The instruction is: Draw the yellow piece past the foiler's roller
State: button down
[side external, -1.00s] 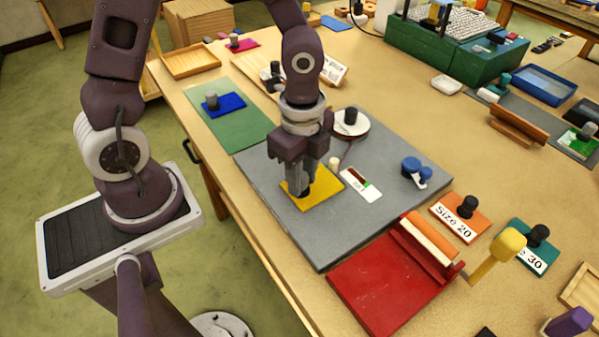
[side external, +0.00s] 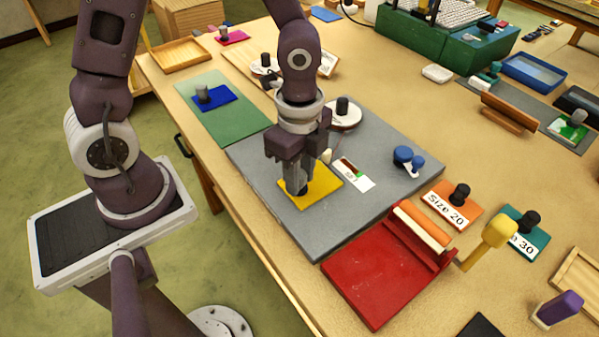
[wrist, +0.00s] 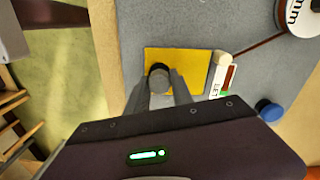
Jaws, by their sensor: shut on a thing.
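The yellow piece (side external: 322,182) lies on the grey board (side external: 262,163), and it also shows in the wrist view (wrist: 195,72). My gripper (side external: 295,188) is shut on the dark knob (wrist: 159,77) on the yellow piece; the fingers partly hide the knob. A small pale post (wrist: 222,59), perhaps the foiler's roller, stands at the piece's right edge in the wrist view. A thin brown strip runs from near it to a white reel (wrist: 301,18). I cannot tell whether piece and post touch.
A white label plate (side external: 354,175) lies beside the piece. A blue knobbed part (side external: 408,160) stands farther right. A red device (side external: 375,283) with an orange roller (side external: 422,227) is at the board's front right. The board's near part is clear.

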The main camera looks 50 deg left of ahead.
jog(key=shift+a, duration=0.25)
jog(key=shift+w+a, duration=0.15)
jog(key=shift+a, duration=1.05)
jog(key=shift+a, duration=0.1)
jog(key=shift+a, duration=1.5)
jog(key=shift+d, duration=1.55)
